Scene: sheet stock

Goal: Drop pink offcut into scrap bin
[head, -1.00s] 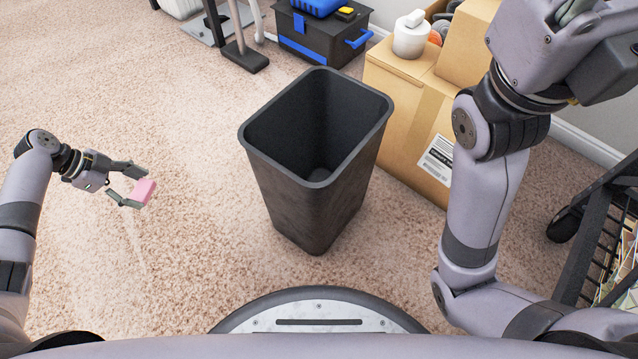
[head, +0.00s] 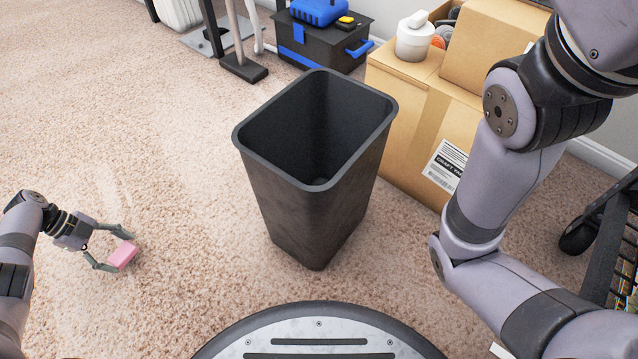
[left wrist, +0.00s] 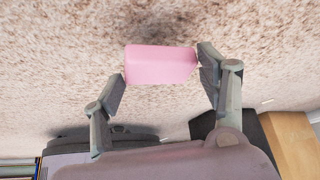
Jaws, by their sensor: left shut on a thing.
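The pink offcut (head: 122,255) is a small pink block, held between the fingertips of my left gripper (head: 118,250). In the left wrist view the offcut (left wrist: 160,66) sits between the two fingers of the left gripper (left wrist: 160,82), with carpet behind it. The scrap bin (head: 262,188) is a tall black open-topped bin, upright on the carpet in the middle of the head view. My left gripper is to the left of the bin and apart from it. The bin looks empty. My right arm rises at the right, its gripper outside the picture.
Cardboard boxes (head: 420,120) with a white bottle (head: 415,40) on top stand right behind the bin. A black toolbox (head: 322,42) is at the back. A dark wheeled rack (head: 610,240) is at the right edge. Carpet (head: 150,130) left of the bin is clear.

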